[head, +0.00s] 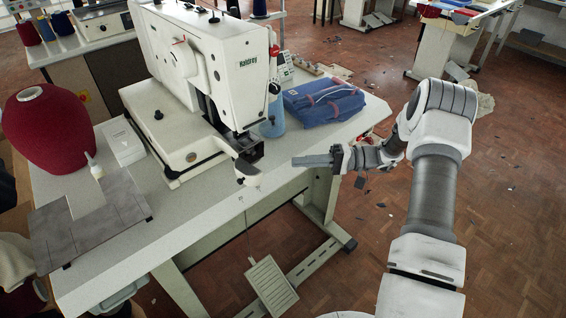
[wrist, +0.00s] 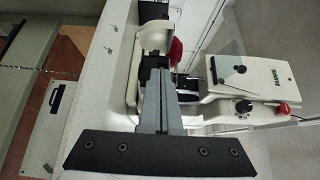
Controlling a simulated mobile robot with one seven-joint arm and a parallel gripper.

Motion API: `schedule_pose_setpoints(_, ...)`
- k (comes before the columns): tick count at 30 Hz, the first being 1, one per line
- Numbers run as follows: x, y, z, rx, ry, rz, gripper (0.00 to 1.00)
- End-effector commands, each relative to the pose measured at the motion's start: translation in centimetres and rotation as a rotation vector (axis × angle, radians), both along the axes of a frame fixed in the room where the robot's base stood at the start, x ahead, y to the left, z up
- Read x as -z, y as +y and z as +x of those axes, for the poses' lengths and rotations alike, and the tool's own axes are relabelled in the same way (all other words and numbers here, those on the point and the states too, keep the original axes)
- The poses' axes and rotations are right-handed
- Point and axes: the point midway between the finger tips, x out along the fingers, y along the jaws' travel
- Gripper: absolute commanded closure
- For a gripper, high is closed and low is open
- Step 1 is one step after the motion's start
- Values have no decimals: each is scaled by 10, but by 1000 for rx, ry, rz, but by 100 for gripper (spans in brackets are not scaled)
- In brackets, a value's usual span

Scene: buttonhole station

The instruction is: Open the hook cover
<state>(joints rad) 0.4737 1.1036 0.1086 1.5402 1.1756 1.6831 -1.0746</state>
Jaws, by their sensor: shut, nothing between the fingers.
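The white buttonhole machine (head: 200,50) stands on the pale table. Its dark bed end (head: 245,150) juts out at the table's right front, under the machine head. In the wrist view a white curved part with a red piece (wrist: 177,50) shows beside the dark bed, past my fingertips. I cannot tell for sure which part is the hook cover. My gripper (head: 305,160) is shut and empty, to the right of the bed end and apart from it, pointing left at it. In the wrist view its fingers (wrist: 158,80) lie together and hide part of the bed.
Folded blue denim (head: 325,103) lies on the table behind my gripper. A blue thread cone (head: 272,122) stands beside the machine, and a large red cone (head: 45,130) at the left. The floor at right is mostly open.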

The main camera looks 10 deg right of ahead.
Motion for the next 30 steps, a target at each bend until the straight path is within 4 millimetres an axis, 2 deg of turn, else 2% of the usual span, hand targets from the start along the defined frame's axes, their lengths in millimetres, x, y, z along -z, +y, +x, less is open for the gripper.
schedule_pose_setpoints(13,0,93,1,-6,3,-4,100)
schedule_pose_setpoints(21,0,114,-22,-2,2,-4,100)
schedule_pose_setpoints(30,0,118,-26,-2,1,-5,100)
